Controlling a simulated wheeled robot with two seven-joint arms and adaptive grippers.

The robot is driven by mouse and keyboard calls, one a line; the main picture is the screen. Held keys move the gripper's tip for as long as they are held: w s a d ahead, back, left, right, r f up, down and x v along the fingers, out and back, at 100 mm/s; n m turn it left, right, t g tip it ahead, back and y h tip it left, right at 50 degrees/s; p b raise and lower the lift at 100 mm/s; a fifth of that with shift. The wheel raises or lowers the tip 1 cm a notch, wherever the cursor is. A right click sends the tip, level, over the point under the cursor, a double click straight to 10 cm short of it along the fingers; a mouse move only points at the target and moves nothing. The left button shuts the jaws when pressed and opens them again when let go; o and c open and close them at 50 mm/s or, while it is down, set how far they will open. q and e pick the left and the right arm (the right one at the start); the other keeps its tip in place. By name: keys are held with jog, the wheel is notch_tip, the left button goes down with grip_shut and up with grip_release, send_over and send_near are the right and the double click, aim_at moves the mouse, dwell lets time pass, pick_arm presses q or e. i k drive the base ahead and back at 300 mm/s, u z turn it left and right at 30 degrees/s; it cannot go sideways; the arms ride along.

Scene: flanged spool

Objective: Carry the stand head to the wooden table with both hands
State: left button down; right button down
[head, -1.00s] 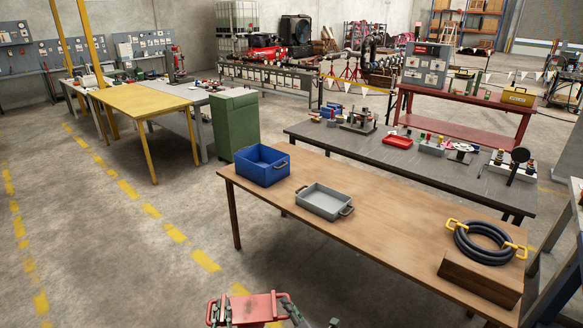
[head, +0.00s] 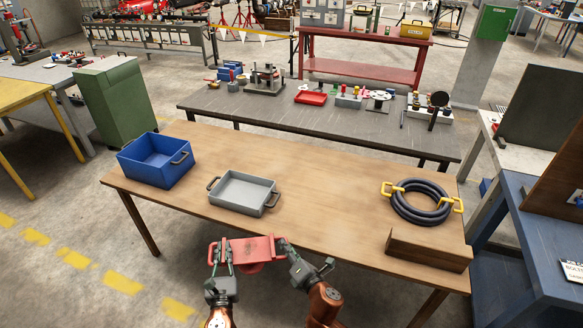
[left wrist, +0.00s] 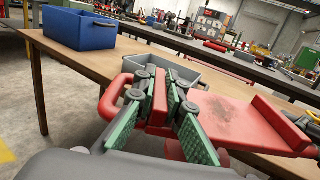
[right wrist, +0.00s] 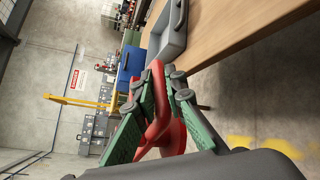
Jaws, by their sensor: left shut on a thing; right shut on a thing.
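The stand head (head: 252,250) is a red piece with a flat plate and a looped handle at each side. It is held in the air in front of the near edge of the wooden table (head: 320,170). My left gripper (head: 217,262) is shut on its left handle, and the left wrist view shows the green finger pads around the red bar (left wrist: 160,100). My right gripper (head: 287,250) is shut on its right handle, which shows in the right wrist view (right wrist: 157,110). The stand head's underside is mostly hidden.
On the wooden table stand a blue bin (head: 155,160), a grey tray (head: 243,192), a coiled hose with yellow handles (head: 421,202) and a wooden block (head: 428,250). The tabletop between tray and hose is bare. A blue bench (head: 545,230) stands at the right.

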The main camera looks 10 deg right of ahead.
aim_at(296, 180)
jog(key=z, duration=0.25)
jog(key=i, duration=1.55)
jog(key=z, duration=0.2)
